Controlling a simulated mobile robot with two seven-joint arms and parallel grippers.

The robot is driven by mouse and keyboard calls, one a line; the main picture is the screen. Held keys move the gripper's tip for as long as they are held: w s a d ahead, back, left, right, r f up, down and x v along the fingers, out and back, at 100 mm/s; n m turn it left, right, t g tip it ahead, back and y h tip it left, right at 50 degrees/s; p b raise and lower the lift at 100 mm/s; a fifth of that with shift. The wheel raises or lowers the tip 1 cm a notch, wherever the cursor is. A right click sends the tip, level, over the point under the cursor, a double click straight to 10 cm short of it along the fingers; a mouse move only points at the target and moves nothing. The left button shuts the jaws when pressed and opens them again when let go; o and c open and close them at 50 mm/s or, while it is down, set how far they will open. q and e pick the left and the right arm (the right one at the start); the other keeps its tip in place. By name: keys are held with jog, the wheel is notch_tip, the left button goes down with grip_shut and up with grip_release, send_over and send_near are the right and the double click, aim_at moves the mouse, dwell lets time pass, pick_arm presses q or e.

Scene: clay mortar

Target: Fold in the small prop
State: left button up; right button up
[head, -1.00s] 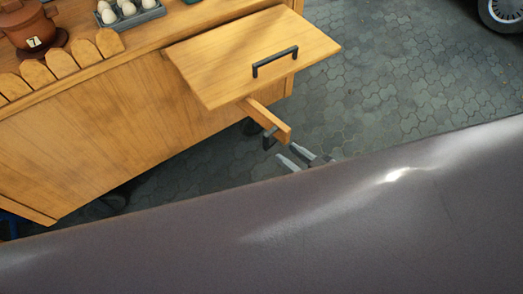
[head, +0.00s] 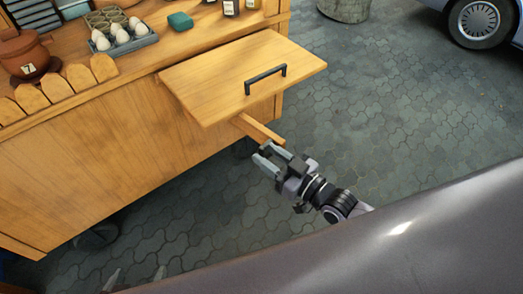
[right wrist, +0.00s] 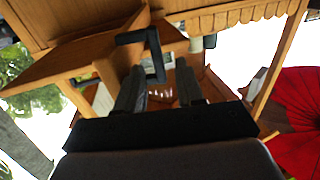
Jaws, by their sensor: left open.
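The small prop (head: 262,130) is a wooden bar sticking out from the cart under the raised flap (head: 235,80). My right gripper (head: 266,158) is at the prop's outer end, below the flap. Its two fingers stand apart in the right wrist view (right wrist: 158,90), with the handle's lower end between or just beyond them. I cannot tell if they touch it. My left gripper (head: 135,278) shows only its two separated fingertips at the bottom left, far from the prop.
The wooden cart (head: 120,165) fills the left. On its top are a brown pot (head: 25,55), an egg tray (head: 125,40), a green block (head: 180,20) and bottles. The flap has a black handle (head: 265,77).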

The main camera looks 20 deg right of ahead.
jog(key=shift+x, duration=1.3)
grip_shut()
jog(key=shift+d, duration=0.15)
